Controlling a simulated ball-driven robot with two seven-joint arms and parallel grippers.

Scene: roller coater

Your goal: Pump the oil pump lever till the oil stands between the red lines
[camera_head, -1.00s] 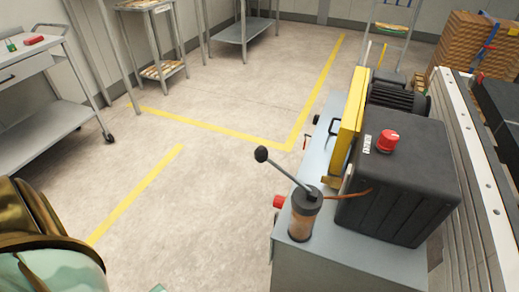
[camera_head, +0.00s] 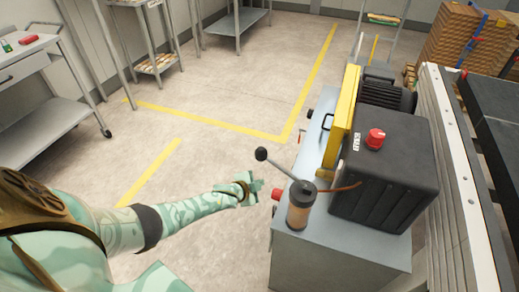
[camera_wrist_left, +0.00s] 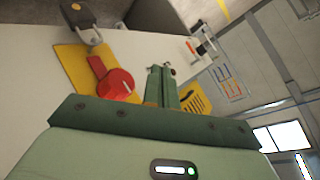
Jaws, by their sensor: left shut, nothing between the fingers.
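The oil pump (camera_head: 299,212) stands on the front left corner of the grey machine cabinet, a clear cylinder with a dark cap. Its brownish contents show, but the red lines and the oil level are too small to tell. The pump lever (camera_head: 280,169) slants up and left from the cap to a black ball knob (camera_head: 261,154). My left gripper (camera_head: 254,187) is shut and empty, just left of the cabinet and below the knob, apart from the lever. Its shut fingers also show in the left wrist view (camera_wrist_left: 162,84). My right gripper is not in view.
A red knob (camera_head: 277,195) sticks out of the cabinet's left side, close to my left gripper. The left wrist view shows a red rotary switch (camera_wrist_left: 116,84) on yellow. Floor at left is open.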

